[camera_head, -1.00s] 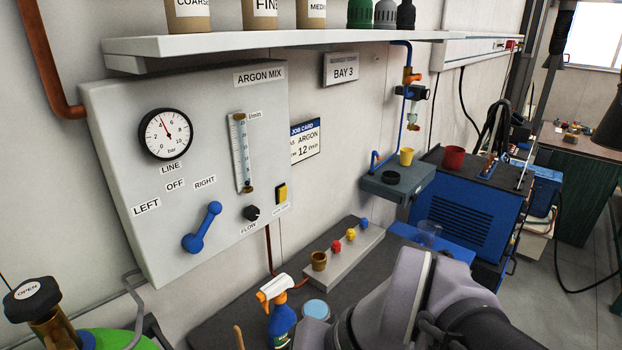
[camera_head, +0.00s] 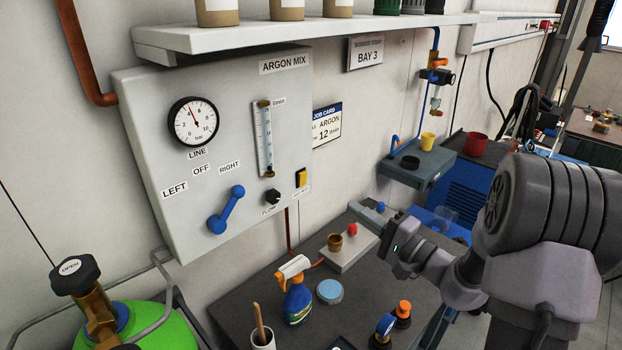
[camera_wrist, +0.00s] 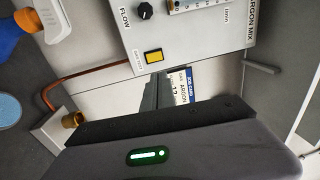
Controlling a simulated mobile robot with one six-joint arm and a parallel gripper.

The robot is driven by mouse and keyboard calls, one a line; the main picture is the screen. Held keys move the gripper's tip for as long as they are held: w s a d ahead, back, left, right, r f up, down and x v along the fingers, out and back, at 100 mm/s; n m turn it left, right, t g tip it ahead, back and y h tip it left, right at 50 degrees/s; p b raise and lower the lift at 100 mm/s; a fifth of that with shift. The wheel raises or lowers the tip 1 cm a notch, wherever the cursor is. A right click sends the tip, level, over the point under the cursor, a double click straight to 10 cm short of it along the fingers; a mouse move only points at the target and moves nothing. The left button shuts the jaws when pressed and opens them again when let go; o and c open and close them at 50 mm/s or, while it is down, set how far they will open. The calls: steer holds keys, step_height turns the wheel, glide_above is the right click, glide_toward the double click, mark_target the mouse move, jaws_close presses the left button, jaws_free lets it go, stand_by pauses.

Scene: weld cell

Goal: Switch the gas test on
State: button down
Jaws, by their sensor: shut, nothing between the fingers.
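The grey ARGON MIX panel (camera_head: 236,130) hangs on the wall.
The black flow knob (camera_head: 272,197) and blue lever (camera_head: 226,210) are left of the switch. A shelf (camera_head: 300,35) overhangs the panel. Below stand a spray bottle (camera_head: 296,298), a brass cup (camera_head: 335,242) and a green cylinder (camera_head: 150,325). The space before the switch is clear.

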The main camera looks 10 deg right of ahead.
mark_target(304, 175)
steer(key=x, duration=1.4)
steer(key=shift+a, duration=0.15)
